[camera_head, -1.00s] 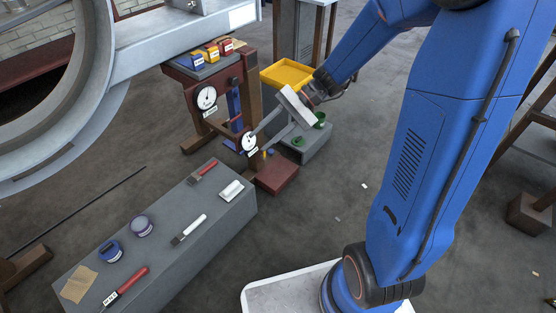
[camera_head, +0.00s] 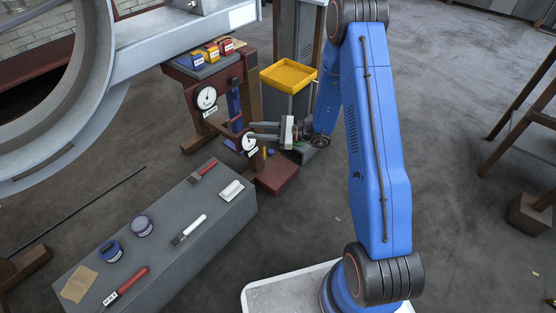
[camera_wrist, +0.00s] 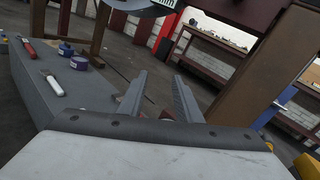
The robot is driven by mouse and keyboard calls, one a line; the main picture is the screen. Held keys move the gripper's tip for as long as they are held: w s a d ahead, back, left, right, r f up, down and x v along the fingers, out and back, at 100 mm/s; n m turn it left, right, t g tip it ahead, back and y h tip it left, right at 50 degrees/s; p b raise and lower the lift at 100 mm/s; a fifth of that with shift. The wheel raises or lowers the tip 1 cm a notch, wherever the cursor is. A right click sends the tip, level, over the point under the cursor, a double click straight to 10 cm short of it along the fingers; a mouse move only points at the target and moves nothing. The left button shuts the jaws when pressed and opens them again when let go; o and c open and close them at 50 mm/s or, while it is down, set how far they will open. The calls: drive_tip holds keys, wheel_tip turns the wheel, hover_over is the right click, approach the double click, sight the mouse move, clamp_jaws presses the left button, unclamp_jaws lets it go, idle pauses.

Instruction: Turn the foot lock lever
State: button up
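A dark red-brown stand (camera_head: 250,92) carries two white dials, an upper one (camera_head: 206,97) and a lower one (camera_head: 249,144). Small red, blue and yellow parts sit around the lower dial above the stand's red foot block (camera_head: 277,178). I cannot tell which of them is the foot lock lever. My gripper (camera_head: 250,131) is beside the lower dial, its fingers pointing left and partly covering that area. In the wrist view my gripper (camera_wrist: 160,76) has its two fingers apart with nothing between them. Whether a finger touches the stand is unclear.
A grey bench (camera_head: 215,230) with brushes, tins and a scraper lies to the front left. A yellow tray (camera_head: 288,75) stands behind my gripper. Colored boxes (camera_head: 212,52) sit on top of the stand. Open floor (camera_head: 450,130) lies to the right.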

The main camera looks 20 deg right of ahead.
drive_tip(key=w+d+f+m+t+h, duration=0.1)
drive_tip(key=w+d+f+m+t, duration=0.15)
drive_tip(key=f, duration=0.35)
drive_tip(key=w+d+f+m+t+h, duration=0.1)
drive_tip(key=w+d+f+m+t, duration=0.15)
drive_tip(key=f, duration=0.35)
drive_tip(key=m+t+h, duration=0.4)
drive_tip(key=m, duration=0.1)
approach(265, 151)
drive_tip(key=w, duration=0.1)
drive_tip(key=shift+w+a+r, duration=0.1)
drive_tip(key=shift+a+r, duration=0.1)
drive_tip(key=shift+a, duration=0.25)
drive_tip(key=shift+x, duration=4.5)
drive_tip(key=shift+f, duration=0.2)
